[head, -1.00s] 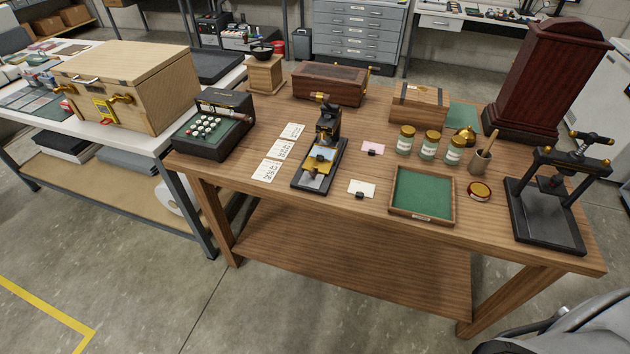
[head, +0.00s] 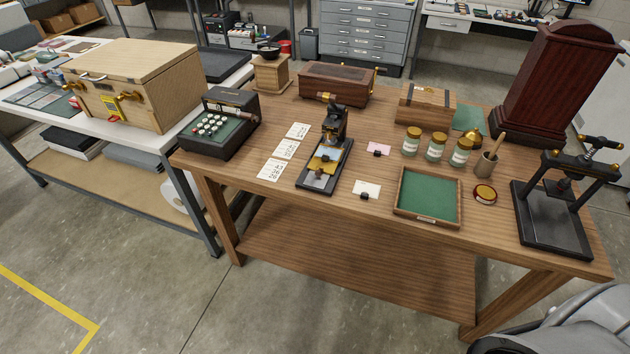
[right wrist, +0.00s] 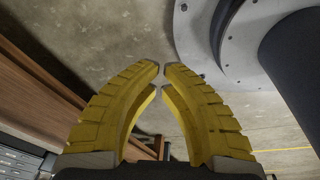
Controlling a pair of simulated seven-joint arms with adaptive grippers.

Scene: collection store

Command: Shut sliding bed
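A small black press (head: 335,125) with an upright head stands on the wooden table, left of the middle. Its low black base (head: 316,183) runs toward the table's front edge. A bed with a brass-coloured plate (head: 322,165) lies on this base, in front of the head, with a small knob at its near side. A pale blue patch shows between plate and head. My right gripper (right wrist: 161,68) has yellow fingers with their tips nearly together and nothing between them. It is over the floor, apart from the press. My left gripper is not in view.
Printed cards (head: 286,150) lie left of the press; a pink card (head: 378,149) and a white card (head: 367,188) lie right. A green-lined tray (head: 430,222), jars (head: 435,147) and a screw press (head: 555,235) stand further right. A keyed machine (head: 220,125) stands left.

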